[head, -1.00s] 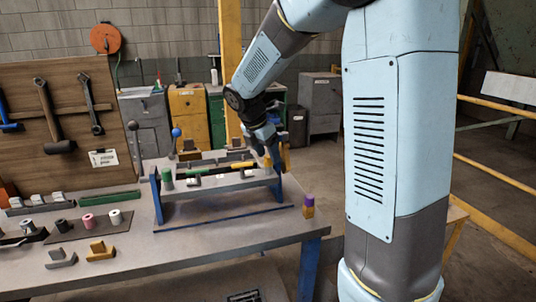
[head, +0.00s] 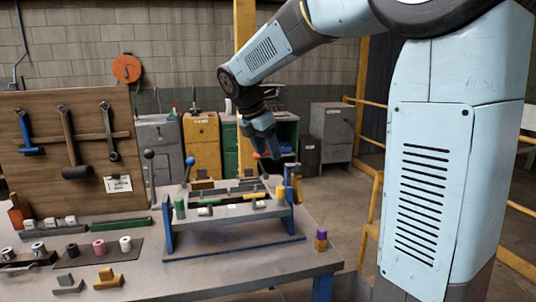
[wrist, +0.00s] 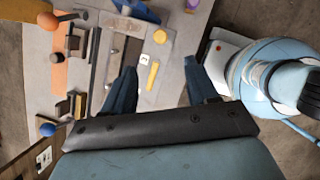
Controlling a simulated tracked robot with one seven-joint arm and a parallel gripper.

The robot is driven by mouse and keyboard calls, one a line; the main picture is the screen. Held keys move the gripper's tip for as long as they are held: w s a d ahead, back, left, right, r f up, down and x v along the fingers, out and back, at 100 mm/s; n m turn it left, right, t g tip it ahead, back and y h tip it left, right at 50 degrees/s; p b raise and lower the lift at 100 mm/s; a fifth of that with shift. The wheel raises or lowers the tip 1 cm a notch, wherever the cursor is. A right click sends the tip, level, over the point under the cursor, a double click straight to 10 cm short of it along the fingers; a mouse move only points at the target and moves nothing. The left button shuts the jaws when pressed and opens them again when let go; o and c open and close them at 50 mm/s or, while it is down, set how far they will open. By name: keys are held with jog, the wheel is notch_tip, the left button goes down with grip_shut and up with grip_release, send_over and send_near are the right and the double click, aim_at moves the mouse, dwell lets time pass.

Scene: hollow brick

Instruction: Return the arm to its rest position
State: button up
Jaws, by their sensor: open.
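My gripper (head: 268,150) hangs from my raised arm above the right end of the blue-legged fixture on the workbench, pointing down. In the wrist view its two dark blue fingers (wrist: 160,88) stand wide apart with nothing between them. The fixture (head: 228,214) holds a green cylinder (head: 179,208) at its left and a yellow bar (head: 254,196) on top. A yellow piece (head: 296,186) stands at the fixture's right end, below my gripper.
A purple and orange block (head: 321,239) stands near the bench's right edge. Small spools (head: 99,246) and grey and yellow blocks (head: 108,279) lie at the left. A tool board (head: 70,150) stands behind. Yellow railings (head: 370,215) are at the right. Air above the bench is open.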

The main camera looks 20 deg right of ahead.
jog(key=s+d+f+m+t+y, duration=0.1)
jog(key=s+d+f+m+y, duration=0.1)
jog(key=s+m, duration=0.9)
jog(key=s+d+f+m+t+y, duration=0.1)
jog(key=s+d+m+t+y, duration=0.1)
jog(key=s+m, duration=1)
jog(key=s+d, duration=0.1)
jog(key=s, duration=0.1)
jog(key=shift+s+d+f+t, duration=0.3)
jog(key=shift+s+f, duration=0.05)
jog(key=shift+s, duration=0.05)
